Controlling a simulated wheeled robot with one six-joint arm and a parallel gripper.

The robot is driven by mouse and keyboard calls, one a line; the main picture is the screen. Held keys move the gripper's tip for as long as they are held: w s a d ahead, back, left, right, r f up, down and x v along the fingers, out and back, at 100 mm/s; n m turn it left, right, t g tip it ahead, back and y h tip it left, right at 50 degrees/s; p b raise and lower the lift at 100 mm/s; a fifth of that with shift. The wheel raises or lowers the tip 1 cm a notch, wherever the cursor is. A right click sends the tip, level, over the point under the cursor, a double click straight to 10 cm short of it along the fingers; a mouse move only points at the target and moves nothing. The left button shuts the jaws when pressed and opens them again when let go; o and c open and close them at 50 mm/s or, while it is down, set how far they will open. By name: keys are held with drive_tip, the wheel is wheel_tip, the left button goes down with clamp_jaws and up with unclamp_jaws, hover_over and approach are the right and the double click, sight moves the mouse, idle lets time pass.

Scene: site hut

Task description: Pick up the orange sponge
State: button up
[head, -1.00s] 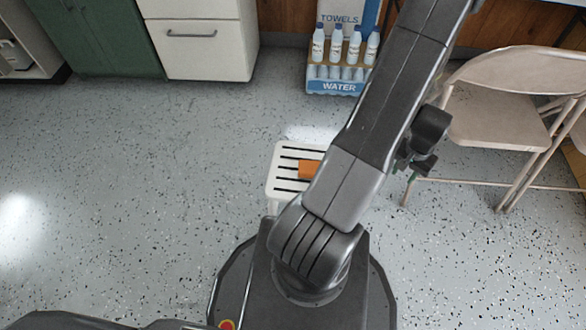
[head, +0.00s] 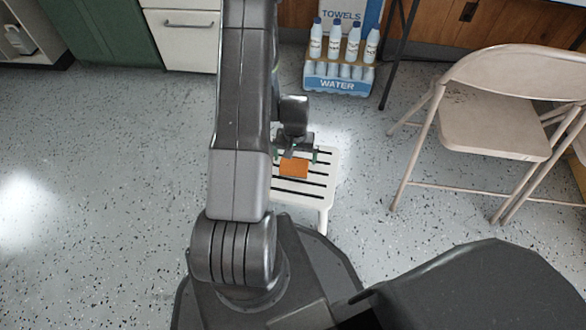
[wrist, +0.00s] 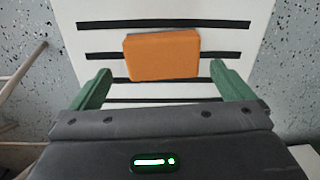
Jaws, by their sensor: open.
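The orange sponge (head: 294,168) lies on a white slatted stool (head: 318,185) in front of my base. My gripper (head: 297,155) is over the stool at the sponge's far side in the head view. In the wrist view the sponge (wrist: 161,55) lies flat across the dark slots of the stool top (wrist: 250,12). There the green fingers of my gripper (wrist: 161,88) are spread wide, with the sponge lying ahead of the gap between them. Nothing is between the fingers. I cannot tell the exact height of the fingers above the stool.
A beige folding chair (head: 495,128) stands to the right. A rack of water bottles (head: 338,78) stands at the back by the wall. White drawers (head: 186,40) and a green cabinet (head: 100,32) are at the back left. The speckled floor on the left is clear.

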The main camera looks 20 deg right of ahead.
sight(294, 164)
wheel_tip(294, 164, down, 5)
drive_tip(key=b, duration=0.2)
drive_tip(key=shift+w+a+f+b, duration=0.1)
drive_tip(key=shift+a+f+b, duration=0.05)
drive_tip(key=shift+b, duration=0.15)
drive_tip(key=shift+c, duration=0.2)
drive_tip(key=c, duration=0.8)
drive_tip(key=shift+o, duration=0.2)
wheel_tip(294, 164, up, 10)
drive_tip(key=p, duration=0.4)
